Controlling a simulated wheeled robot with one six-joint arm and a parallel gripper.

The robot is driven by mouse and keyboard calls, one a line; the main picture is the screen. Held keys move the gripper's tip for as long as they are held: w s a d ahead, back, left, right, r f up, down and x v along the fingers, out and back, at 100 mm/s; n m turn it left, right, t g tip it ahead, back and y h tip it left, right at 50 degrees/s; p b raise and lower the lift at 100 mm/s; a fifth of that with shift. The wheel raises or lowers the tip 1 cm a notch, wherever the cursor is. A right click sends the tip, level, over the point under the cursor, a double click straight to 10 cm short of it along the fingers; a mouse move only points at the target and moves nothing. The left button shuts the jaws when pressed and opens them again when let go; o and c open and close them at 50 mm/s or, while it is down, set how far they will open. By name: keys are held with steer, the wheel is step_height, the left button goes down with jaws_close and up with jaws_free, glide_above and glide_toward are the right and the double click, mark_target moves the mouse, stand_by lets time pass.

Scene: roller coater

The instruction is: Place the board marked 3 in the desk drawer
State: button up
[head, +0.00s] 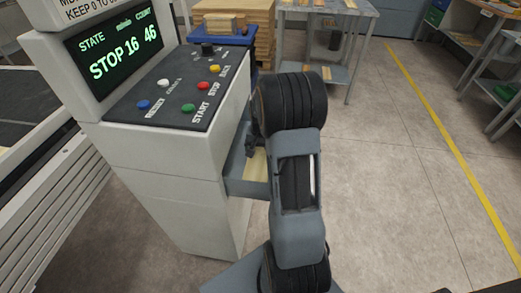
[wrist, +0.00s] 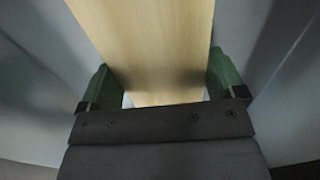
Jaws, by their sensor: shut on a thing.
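A pale wooden board (wrist: 150,40) lies between the green fingers of my gripper (wrist: 162,78) in the wrist view. My gripper is shut on it; no number shows on the visible face. The open grey desk drawer (head: 246,187) sticks out from the right side of the control console in the head view. A strip of the pale board (head: 257,166) shows inside the drawer, just below my gripper (head: 254,150). My arm hides much of the drawer and gripper. Grey walls flank the board in the wrist view. I cannot tell whether the board touches the drawer floor.
The console (head: 165,160) with coloured buttons and a screen reading STOP 16 46 stands left of the drawer. Behind are a blue cart (head: 238,60) with stacked boards and a grey table (head: 330,12). Open floor (head: 400,170) lies to the right, with a yellow line.

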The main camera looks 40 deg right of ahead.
mark_target(261, 150)
steer(key=shift+f, duration=0.1)
steer(key=o, duration=0.8)
step_height(261, 150, up, 12)
steer(key=shift+r+p, duration=0.15)
steer(key=shift+p, duration=0.75)
